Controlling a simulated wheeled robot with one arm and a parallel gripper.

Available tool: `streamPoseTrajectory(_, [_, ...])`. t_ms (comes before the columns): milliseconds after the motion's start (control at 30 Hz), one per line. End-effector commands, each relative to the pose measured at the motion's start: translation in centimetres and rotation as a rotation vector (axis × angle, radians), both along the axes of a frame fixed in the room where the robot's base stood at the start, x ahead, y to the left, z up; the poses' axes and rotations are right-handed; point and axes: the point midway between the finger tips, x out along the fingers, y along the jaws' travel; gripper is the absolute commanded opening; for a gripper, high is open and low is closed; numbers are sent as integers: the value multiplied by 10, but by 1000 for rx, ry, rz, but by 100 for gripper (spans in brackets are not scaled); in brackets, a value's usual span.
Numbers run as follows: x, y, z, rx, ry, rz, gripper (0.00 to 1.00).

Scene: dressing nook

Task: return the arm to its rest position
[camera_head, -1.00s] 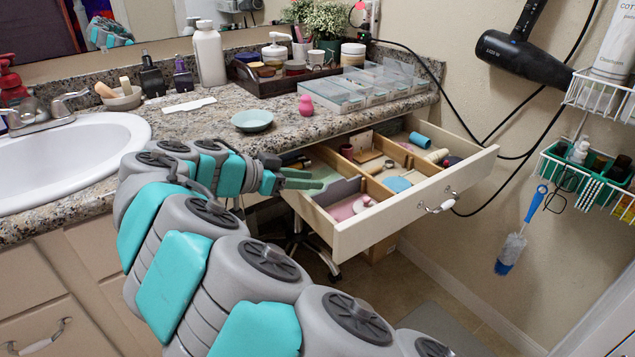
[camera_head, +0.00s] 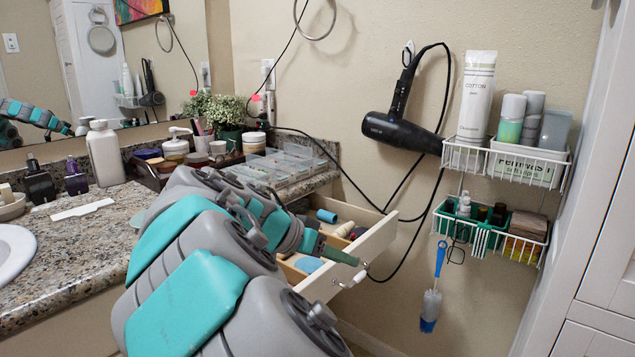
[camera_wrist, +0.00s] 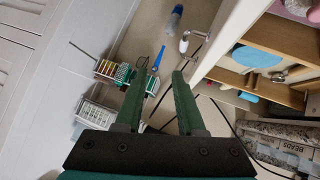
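My arm reaches across the front of the counter in the head view, with its teal and grey links bent. My gripper (camera_head: 343,256) is at its far end, over or beside the open drawer's front in that picture; the exact gap is hard to tell. In the wrist view my gripper (camera_wrist: 158,76) shows two green fingers apart with nothing held between them. The drawer (camera_wrist: 225,45) lies to the right of the fingers, and its handle (camera_wrist: 184,43) is just beyond the right fingertip.
The open drawer (camera_head: 378,240) juts from the granite counter (camera_head: 95,225). Wire baskets (camera_head: 510,163) hang on the wall at right, with a blue brush (camera_head: 431,300) below. A black hair dryer (camera_head: 400,125) and its cable hang nearby. A white cabinet (camera_head: 590,220) stands far right.

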Motion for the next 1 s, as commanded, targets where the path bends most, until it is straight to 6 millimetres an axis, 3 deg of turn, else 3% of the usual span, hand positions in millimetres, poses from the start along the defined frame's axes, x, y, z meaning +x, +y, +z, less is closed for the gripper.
streamPoseTrajectory(33, [-12, -38, 0, 19, 60, -28, 38])
streamPoseTrajectory(200, [-66, -136, -18, 124, 291, -16, 38])
streamPoseTrajectory(300, [-107, -173, -38, 208, 417, 37, 38])
streamPoseTrajectory(367, [-133, -185, -52, 262, 485, 85, 38])
streamPoseTrajectory(467, [-180, -186, -76, 356, 586, 176, 38])
streamPoseTrajectory(700, [-289, -147, -127, 566, 776, 420, 38])
streamPoseTrajectory(833, [-325, -127, -143, 631, 832, 526, 38])
streamPoseTrajectory(1000, [-344, -116, -151, 662, 859, 587, 38])
